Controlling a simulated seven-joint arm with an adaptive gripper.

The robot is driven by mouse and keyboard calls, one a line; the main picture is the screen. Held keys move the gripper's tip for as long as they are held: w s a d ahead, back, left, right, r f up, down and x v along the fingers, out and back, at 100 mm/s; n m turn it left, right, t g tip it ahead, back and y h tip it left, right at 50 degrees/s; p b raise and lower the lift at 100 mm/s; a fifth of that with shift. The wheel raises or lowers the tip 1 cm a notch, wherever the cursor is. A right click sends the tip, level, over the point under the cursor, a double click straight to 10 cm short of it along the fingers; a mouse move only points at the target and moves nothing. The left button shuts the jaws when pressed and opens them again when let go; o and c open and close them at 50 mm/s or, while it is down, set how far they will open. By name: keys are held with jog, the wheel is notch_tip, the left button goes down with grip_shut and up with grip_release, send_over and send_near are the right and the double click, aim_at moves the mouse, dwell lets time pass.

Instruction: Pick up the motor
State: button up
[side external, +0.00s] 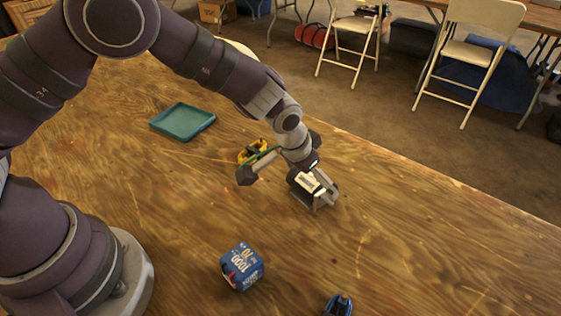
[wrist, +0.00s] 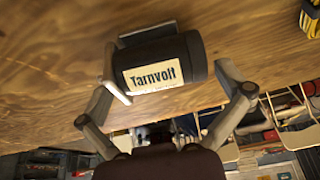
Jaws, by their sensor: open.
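The motor is a black cylinder with a cream "Tarnvolt" label and a grey metal bracket. It lies on the wooden table below my wrist in the side view (side external: 308,183). In the wrist view the motor (wrist: 160,65) lies ahead of my gripper (wrist: 166,106). The gripper's two fingers are spread wide, one toward each end of the motor. In the side view my gripper (side external: 312,176) is low over the motor and partly covers it. I cannot tell whether a finger touches it.
A yellow and black object (side external: 252,152) sits close behind my wrist. A teal tray (side external: 183,122) is at the back left. A blue cube (side external: 241,266) and a small dark blue object (side external: 338,304) lie nearer the front. The table's right side is clear.

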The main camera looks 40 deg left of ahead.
jog(key=c, duration=1)
